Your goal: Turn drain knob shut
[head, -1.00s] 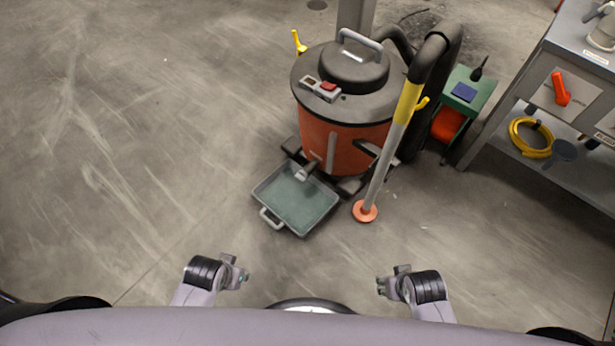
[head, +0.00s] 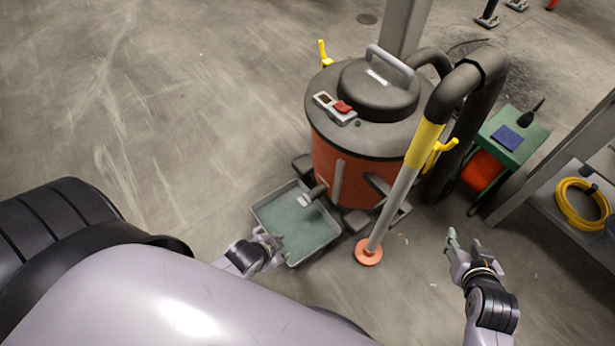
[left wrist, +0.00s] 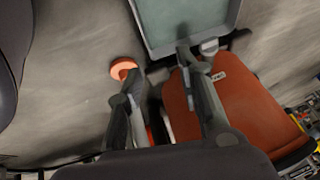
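The drain (head: 311,196), a dark stub with a pale grey end piece, sticks out low from the orange vacuum drum (head: 350,175). It points over a grey-green tray (head: 297,222) on the floor. In the left wrist view the pale drain piece (left wrist: 208,47) shows beside one finger. My left gripper (head: 270,240) is at the tray's near left edge in the head view, short of the drain. Its fingers are spread and empty in the left wrist view (left wrist: 160,84). The tray's handle is hidden. My right gripper (head: 464,243) is open and empty, right of the drum.
A grey and yellow wand (head: 401,198) with an orange foot (head: 368,252) stands right of the drain. A black hose (head: 470,85) curves behind it. A green stand (head: 510,140) and a shelf with a yellow coil (head: 581,203) are at right. The left floor is open.

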